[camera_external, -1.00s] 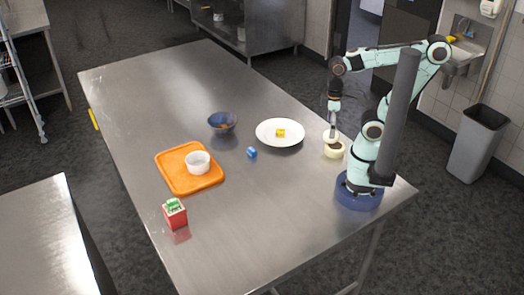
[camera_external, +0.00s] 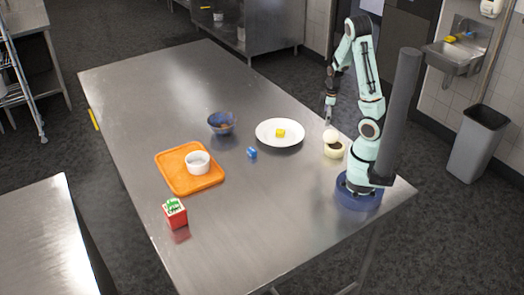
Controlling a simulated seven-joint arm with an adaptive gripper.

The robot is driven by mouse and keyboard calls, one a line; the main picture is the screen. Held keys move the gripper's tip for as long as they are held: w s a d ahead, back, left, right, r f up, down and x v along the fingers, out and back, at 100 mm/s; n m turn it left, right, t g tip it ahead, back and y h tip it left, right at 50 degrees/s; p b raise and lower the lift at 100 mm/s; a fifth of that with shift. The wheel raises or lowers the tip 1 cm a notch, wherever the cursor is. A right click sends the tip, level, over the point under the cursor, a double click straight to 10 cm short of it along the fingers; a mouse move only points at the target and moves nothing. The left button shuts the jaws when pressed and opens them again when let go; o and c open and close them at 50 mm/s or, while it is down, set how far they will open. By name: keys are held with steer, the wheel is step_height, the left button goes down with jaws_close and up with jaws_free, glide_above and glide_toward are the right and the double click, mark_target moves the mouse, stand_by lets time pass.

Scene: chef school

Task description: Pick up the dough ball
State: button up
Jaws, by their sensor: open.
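The dough ball is most likely the pale round ball (camera_external: 330,136) near the right edge of the steel table. It shows just behind and above the rim of a small cream bowl (camera_external: 334,153); I cannot tell whether it touches the bowl. My gripper (camera_external: 329,122) points down just above the ball. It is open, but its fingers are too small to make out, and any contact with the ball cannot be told.
The steel table's (camera_external: 150,90) far end is clear.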

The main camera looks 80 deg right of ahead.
mark_target(333, 132)
steer(key=s, duration=0.1)
steer(key=s+f, duration=0.1)
steer(key=s+f+m, duration=0.1)
steer(key=shift+s+d+g, duration=0.1)
steer(key=shift+d+g, duration=0.25)
steer(key=shift+g, duration=0.05)
step_height(333, 132, down, 6)
steer(key=shift+f, duration=0.2)
steer(key=c, duration=1.3)
